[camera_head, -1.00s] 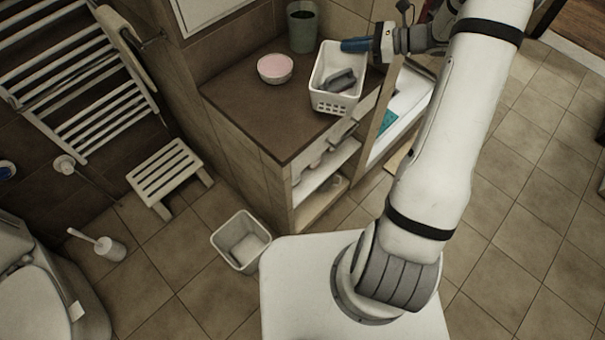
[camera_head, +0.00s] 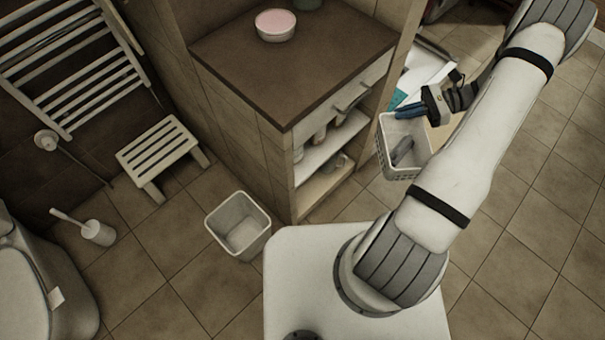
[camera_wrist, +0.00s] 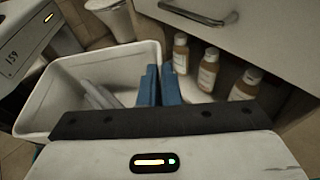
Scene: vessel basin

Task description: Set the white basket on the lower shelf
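The white basket (camera_head: 406,170) hangs in the air to the right of the cabinet's open shelves, with a grey item (camera_head: 403,151) inside. My gripper (camera_head: 409,111) has its blue fingers closed at the basket's far rim. In the wrist view the gripper (camera_wrist: 158,85) straddles the right wall of the basket (camera_wrist: 40,112). The lower shelf (camera_head: 318,192) is a wooden board at the bottom of the cabinet, with a bare front part. Small items stand towards its right end, partly hidden under the upper shelf.
The upper shelf (camera_head: 318,155) holds bottles (camera_wrist: 208,70) below a drawer with a handle (camera_head: 352,97). A pink-topped bowl (camera_head: 275,26) stands on the countertop (camera_head: 285,75). A white bin (camera_head: 238,225) stands on the floor left of my base. A slatted stool (camera_head: 158,152) is farther left.

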